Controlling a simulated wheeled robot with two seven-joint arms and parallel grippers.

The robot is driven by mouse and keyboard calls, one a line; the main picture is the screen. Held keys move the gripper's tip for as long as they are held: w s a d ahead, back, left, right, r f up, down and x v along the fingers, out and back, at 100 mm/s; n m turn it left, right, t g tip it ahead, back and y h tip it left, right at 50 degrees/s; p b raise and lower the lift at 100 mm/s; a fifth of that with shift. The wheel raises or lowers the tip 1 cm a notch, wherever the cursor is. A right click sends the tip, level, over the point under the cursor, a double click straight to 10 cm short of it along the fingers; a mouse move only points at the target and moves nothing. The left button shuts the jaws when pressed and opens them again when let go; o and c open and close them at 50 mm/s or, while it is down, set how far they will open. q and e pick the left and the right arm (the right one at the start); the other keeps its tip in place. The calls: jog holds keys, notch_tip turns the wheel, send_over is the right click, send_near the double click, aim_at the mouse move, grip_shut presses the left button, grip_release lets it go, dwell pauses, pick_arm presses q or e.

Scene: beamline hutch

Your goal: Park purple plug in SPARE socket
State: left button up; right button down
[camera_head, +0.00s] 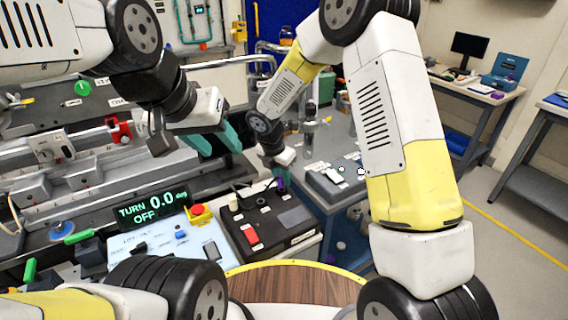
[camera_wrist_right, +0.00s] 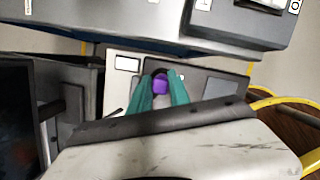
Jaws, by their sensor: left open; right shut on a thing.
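My right gripper (camera_head: 281,181) is shut on the purple plug (camera_wrist_right: 160,84), held between its teal fingertips in the right wrist view. In the head view only a small bit of the purple plug (camera_head: 282,185) shows, near the back right corner of a black panel box (camera_head: 268,217). I cannot tell whether the plug touches the box. No SPARE label is readable, and I cannot make out the socket. My left gripper (camera_head: 214,141) is open and empty, with its teal fingers apart above the bench, left of the right gripper.
The black box carries a red switch (camera_head: 251,236) and a pale plug or knob (camera_head: 232,201). Left of it are a red emergency button (camera_head: 198,212) and a "TURN 0.0 deg OFF" display (camera_head: 152,207). A grey table (camera_head: 335,150) with small parts stands behind right.

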jog(key=shift+f, duration=0.55)
dwell(0.4)
jog(key=c, duration=1.1)
grip_release()
jog(key=shift+c, duration=0.2)
jog(key=d+v, duration=0.1)
jog(key=v, duration=0.7)
jog(key=s+d+r+m+y, duration=0.1)
jog(key=s+d+r+m, duration=0.2)
jog(key=d+r+m, duration=0.3)
jog(key=s+d+r+m, duration=0.4)
jog(key=d+r+m, duration=0.1)
jog(key=r, duration=0.2)
jog(key=s+d+r+m+t+y, duration=0.1)
jog(key=s+d+r+m, duration=0.2)
jog(key=s+m, duration=0.5)
jog(key=s+d+r+m+t+y, duration=0.2)
jog(key=s+d+r+m, duration=0.2)
jog(key=s+m, duration=0.4)
jog(key=shift+d+r+m+t, duration=0.2)
jog(key=shift+d+m+t, duration=0.15)
jog(key=shift+m, duration=0.55)
